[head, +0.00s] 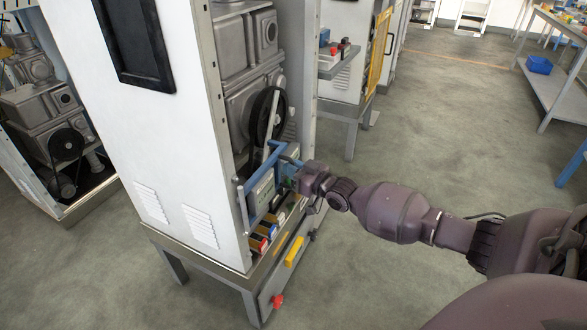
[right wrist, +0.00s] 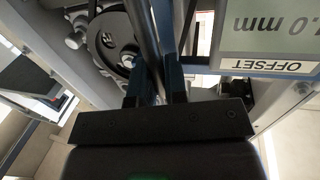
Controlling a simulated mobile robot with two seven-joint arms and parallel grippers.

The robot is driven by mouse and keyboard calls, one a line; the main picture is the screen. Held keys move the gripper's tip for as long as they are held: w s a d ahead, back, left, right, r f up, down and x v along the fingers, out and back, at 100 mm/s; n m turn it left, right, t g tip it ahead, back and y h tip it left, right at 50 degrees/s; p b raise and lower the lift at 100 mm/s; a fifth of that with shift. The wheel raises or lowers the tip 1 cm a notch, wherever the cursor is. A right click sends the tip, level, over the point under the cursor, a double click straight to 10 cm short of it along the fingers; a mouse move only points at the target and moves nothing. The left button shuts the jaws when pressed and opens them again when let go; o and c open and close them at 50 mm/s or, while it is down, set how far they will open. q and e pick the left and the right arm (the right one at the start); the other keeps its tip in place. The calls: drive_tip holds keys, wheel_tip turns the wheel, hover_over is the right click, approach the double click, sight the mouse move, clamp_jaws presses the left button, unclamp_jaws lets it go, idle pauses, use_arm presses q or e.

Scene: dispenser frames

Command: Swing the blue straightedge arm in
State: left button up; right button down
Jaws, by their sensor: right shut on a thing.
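The blue straightedge arm (head: 263,161) shows in the head view as a blue bar at the open front of the white machine cabinet, in front of the belt pulley. My right gripper (head: 292,170) is at its right end, low in the cabinet opening. In the right wrist view my right gripper (right wrist: 157,92) has its two dark fingers close around a narrow bar and is shut on it; the fingers hide most of the grip. I take this bar to be the straightedge arm. My left gripper is not in view.
The black pulley (head: 268,117) is just behind the bar. A panel reading "OFFSET" (right wrist: 265,65) is close beside my right fingers. Coloured blocks (head: 262,238) and a yellow handle (head: 294,251) are below. The cabinet's white side wall (head: 165,130) stands left. Open floor (head: 400,120) lies right.

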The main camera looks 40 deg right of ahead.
drive_tip(key=shift+w+d+r, duration=0.1)
drive_tip(key=shift+w+r, duration=0.05)
drive_tip(key=shift+r, duration=0.1)
drive_tip(key=c, duration=1.5)
unclamp_jaws()
drive_tip(key=o, duration=0.3)
drive_tip(key=shift+w+f, duration=0.2)
drive_tip(key=shift+o, duration=0.2)
drive_tip(key=shift+s, duration=0.15)
drive_tip(key=p+v, duration=0.2)
drive_tip(key=v, duration=0.8)
drive_tip(key=shift+s, duration=0.3)
